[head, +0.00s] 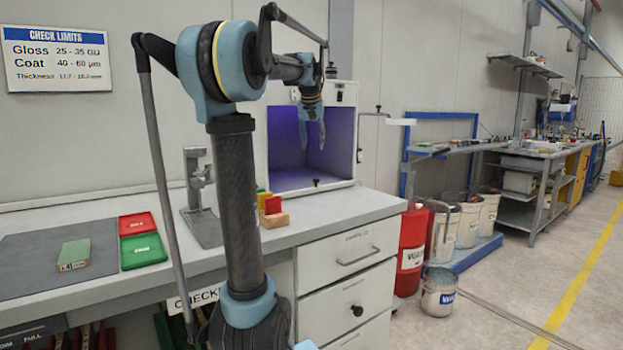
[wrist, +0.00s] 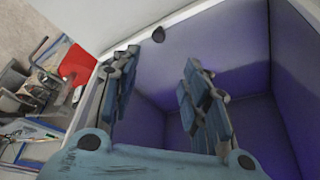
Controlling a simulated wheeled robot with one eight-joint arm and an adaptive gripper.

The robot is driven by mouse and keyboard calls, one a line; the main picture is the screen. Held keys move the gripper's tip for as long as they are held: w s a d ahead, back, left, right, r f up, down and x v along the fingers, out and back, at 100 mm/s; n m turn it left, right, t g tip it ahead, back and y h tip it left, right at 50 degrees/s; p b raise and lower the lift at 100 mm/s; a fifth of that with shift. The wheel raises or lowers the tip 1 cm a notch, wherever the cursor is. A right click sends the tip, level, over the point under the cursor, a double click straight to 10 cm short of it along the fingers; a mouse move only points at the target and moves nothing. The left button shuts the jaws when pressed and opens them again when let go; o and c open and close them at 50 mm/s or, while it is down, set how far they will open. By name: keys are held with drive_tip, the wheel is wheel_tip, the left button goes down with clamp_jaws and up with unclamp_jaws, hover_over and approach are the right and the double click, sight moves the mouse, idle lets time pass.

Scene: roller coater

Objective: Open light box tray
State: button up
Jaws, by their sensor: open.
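The light box (head: 345,95) stands on the bench, a white-framed cabinet with an open front and a purple-lit inside. Its tray (head: 295,181) lies at the bottom, with a small dark knob (head: 316,182) near the front edge. The knob also shows in the wrist view (wrist: 158,34), near the top and beyond the fingertips. My gripper (head: 312,145) points down in front of the box opening, above the knob. In the wrist view my gripper (wrist: 162,60) is open and empty, its fingers apart and not touching the knob.
A drawer cabinet (head: 345,254) is below the bench. The floor farther right is clear.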

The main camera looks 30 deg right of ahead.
sight(316, 180)
drive_tip(key=x, duration=1.6)
drive_tip(key=shift+d+f, duration=0.3)
drive_tip(key=shift+f, duration=0.05)
clamp_jaws()
